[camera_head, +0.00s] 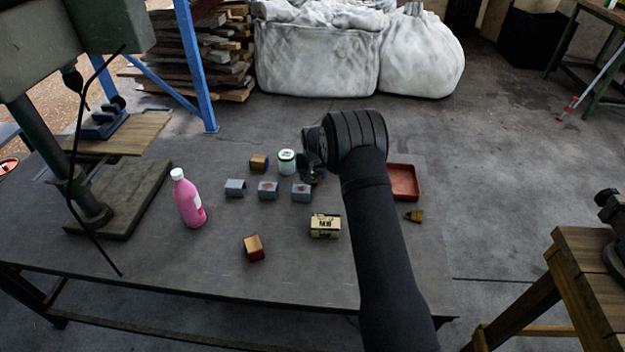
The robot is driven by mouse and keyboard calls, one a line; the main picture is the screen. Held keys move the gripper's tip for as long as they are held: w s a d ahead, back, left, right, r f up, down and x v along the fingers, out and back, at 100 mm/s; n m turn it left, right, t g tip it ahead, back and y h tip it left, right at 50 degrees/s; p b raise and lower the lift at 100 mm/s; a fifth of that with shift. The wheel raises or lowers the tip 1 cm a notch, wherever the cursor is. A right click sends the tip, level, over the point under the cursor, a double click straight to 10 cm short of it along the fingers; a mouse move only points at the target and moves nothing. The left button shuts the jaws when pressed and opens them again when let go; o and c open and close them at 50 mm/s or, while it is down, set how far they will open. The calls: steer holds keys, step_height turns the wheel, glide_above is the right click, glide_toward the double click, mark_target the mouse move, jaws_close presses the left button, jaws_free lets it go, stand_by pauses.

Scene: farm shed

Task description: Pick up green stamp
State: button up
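My gripper (312,174) is dark and hangs over the far middle of the grey table, pointing down. Its fingers are small and dark here, so whether they are open or shut is unclear. I cannot clearly make out a green stamp; one may be hidden behind my gripper or arm. A small white and pale green round jar (287,161) stands upright just left of my gripper.
A pink bottle (190,202) stands left. A brown-and-blue block (259,163), a red-and-tan block (254,248), a cream box (325,226), a red tray (403,182) and a small brown item (414,216) are around. A drill press (75,190) occupies the table's left.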

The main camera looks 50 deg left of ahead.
steer(key=shift+a+f, duration=0.1)
steer(key=shift+f, duration=0.15)
steer(key=c, duration=1.1)
steer(key=shift+o, duration=0.2)
steer(key=shift+r, duration=0.1)
